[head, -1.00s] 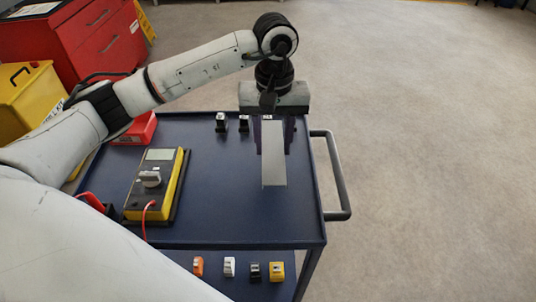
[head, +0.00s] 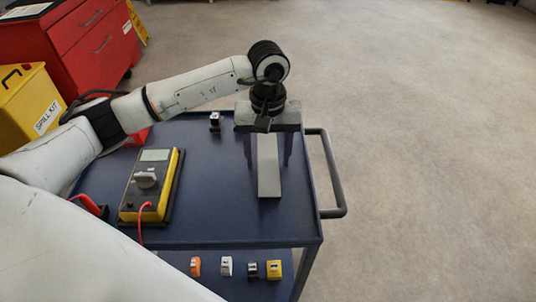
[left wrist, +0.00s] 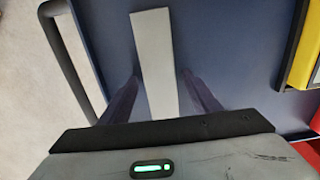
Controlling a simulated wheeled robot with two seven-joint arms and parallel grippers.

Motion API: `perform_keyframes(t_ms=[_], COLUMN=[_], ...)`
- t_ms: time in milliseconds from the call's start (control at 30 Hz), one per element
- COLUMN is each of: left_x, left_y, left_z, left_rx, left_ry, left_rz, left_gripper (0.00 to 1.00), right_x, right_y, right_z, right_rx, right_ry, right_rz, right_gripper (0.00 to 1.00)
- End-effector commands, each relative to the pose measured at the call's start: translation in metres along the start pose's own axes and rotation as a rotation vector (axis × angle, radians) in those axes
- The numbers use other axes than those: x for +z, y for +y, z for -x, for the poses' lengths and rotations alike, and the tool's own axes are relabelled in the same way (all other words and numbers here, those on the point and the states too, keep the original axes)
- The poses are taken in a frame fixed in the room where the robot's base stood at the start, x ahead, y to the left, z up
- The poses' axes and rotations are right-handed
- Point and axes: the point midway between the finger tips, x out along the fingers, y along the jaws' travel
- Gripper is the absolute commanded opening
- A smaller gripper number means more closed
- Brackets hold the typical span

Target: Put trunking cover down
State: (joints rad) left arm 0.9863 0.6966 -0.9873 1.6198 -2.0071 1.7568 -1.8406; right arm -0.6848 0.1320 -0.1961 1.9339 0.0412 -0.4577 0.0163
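The trunking cover (head: 269,177) is a flat, light grey strip. It appears to lie lengthwise on the blue top of the trolley (head: 215,215), near the right side. My left gripper (head: 268,160) points down over the cover's far part. Its dark fingers stand apart, one on each side of the strip. In the left wrist view the cover (left wrist: 155,55) runs between the open fingers (left wrist: 163,95), with a gap on both sides. The gripper body hides the cover's far end in the head view. My right gripper is not in view.
A yellow-and-black meter (head: 150,188) with a red lead sits left on the trolley top. A small black-and-white part (head: 214,121) stands at the back. Several small coloured parts (head: 226,266) sit on the lower shelf. A handle (head: 332,175) edges the right side.

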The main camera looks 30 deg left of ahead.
Motion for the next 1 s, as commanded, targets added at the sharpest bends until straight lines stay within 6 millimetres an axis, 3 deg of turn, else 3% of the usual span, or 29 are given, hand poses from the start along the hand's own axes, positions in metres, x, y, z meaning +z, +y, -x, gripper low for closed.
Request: perform_keyframes(t_ms=[333, 800, 1000], left_x=[-0.001, -0.001, 0.0], left_y=[0.0, 0.0, 0.0], left_z=[0.01, 0.104, 0.121], left_rx=[0.002, 0.002, 0.0], left_ry=[0.002, 0.003, -0.001], left_rz=[0.0, 0.0, 0.0], left_gripper=[0.57, 0.57, 0.57], right_x=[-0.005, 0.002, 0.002], right_y=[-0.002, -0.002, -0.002], right_z=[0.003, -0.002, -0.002], right_rx=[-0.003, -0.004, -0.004], right_ry=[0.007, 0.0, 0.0], right_rz=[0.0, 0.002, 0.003], right_gripper=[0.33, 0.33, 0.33])
